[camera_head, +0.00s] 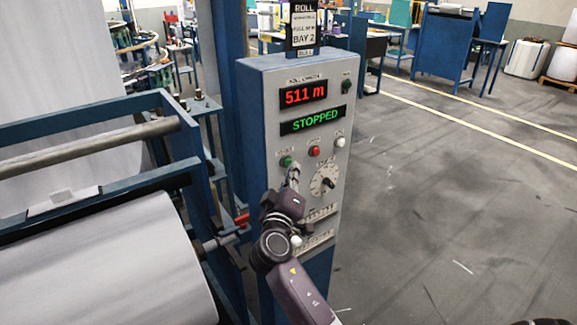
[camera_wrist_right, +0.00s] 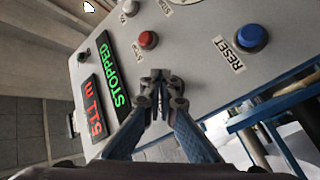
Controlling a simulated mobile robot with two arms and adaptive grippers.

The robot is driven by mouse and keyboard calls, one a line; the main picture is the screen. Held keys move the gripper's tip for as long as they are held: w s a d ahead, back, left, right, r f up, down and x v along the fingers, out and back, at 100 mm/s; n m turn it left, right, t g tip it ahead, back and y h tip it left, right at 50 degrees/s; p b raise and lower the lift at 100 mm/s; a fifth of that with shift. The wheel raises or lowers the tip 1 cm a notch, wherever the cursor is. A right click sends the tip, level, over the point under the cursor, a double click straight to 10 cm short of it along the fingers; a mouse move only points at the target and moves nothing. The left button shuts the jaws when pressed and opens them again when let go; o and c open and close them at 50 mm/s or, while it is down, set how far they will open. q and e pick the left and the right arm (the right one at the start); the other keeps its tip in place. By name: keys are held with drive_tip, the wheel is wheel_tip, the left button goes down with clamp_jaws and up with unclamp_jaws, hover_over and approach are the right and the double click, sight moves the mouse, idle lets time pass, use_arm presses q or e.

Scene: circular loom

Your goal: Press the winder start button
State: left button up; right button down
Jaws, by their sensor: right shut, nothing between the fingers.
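The winder's control panel (camera_head: 270,92) is a grey box on a blue post. Its lit displays read 511 m and STOPPED. A green button (camera_head: 286,161) is at the left of the button row, beside a red button (camera_head: 314,151) and a white one (camera_head: 340,142). My right gripper (camera_head: 293,172) is shut and empty, its fingertips close below the green button; contact cannot be told. In the right wrist view, the fingertips (camera_wrist_right: 158,76) are over the panel face and hide the green button. The red button (camera_wrist_right: 148,39) shows beyond them. My left gripper is out of view.
A dial (camera_head: 323,182) sits right of my fingertips. The wrist view shows a blue RESET button (camera_wrist_right: 251,38). A large white roll (camera_head: 110,265) and blue machine frame (camera_head: 100,193) stand left. Open grey floor (camera_head: 460,210) lies right.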

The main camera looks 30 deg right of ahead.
drive_tip(key=shift+w+b, duration=0.35)
drive_tip(key=shift+w, duration=0.15)
idle(0.7)
drive_tip(key=shift+s, duration=0.9)
drive_tip(key=shift+s+d+p, duration=0.2)
drive_tip(key=shift+s+p, duration=0.2)
drive_tip(key=shift+s, duration=2.1)
